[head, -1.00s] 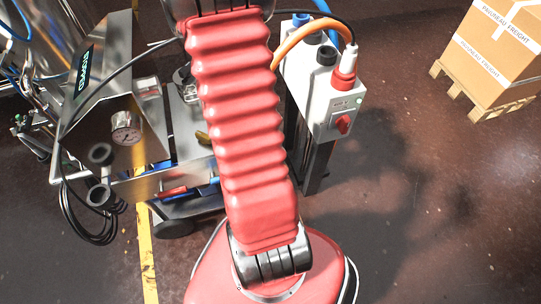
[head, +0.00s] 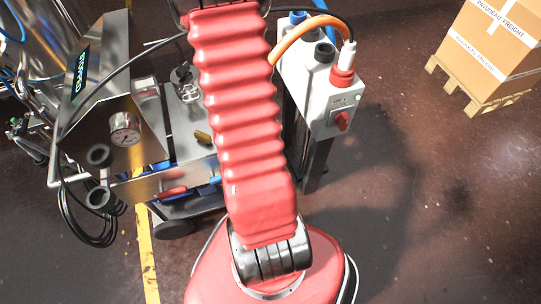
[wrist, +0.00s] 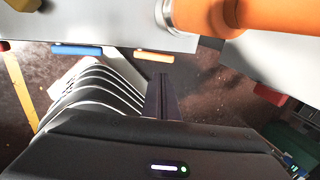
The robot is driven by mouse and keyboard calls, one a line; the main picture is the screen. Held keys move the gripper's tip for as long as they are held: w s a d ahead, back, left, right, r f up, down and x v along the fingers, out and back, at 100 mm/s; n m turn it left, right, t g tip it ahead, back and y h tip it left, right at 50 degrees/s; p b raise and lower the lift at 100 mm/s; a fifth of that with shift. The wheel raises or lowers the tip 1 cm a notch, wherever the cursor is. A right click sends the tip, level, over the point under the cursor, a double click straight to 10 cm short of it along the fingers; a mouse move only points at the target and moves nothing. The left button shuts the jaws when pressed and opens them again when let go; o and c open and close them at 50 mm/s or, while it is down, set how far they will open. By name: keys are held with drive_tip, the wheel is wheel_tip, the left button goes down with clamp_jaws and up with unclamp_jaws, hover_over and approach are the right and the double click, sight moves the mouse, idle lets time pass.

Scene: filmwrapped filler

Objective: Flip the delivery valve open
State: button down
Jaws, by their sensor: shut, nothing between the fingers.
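Lever handles sit along the front edge of the steel machine. A red lever (head: 172,190) and a blue lever (head: 215,180) show in the head view. In the wrist view a blue handle (wrist: 77,50) and an orange-red handle (wrist: 155,56) lie under the edge of the panel. No label shows which is the delivery valve. My gripper (wrist: 163,88) is shut and empty, its dark tip just below the orange-red handle in the picture; whether they touch I cannot tell. In the head view my gripper is out of sight and my red arm hides part of the machine front.
A pressure gauge (head: 124,128) and a display (head: 79,68) reading STOPPED are on the machine. A white socket box (head: 333,98) with a red switch (head: 341,121) and an orange hose (head: 300,32) stands close right. Cartons (head: 492,48) stand on a pallet; the floor at right is clear.

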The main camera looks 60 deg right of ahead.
drive_tip(key=shift+f, duration=0.1)
drive_tip(key=shift+x, duration=6.95)
drive_tip(key=shift+s+d+f, duration=0.4)
drive_tip(key=shift+s+f, duration=0.05)
drive_tip(key=shift+f, duration=0.05)
drive_tip(key=shift+r, duration=0.15)
drive_tip(key=shift+w+r, duration=0.1)
drive_tip(key=shift+r, duration=0.75)
wheel_tip(320, 180, up, 12)
drive_tip(key=shift+w+a, duration=0.2)
drive_tip(key=shift+a, duration=0.1)
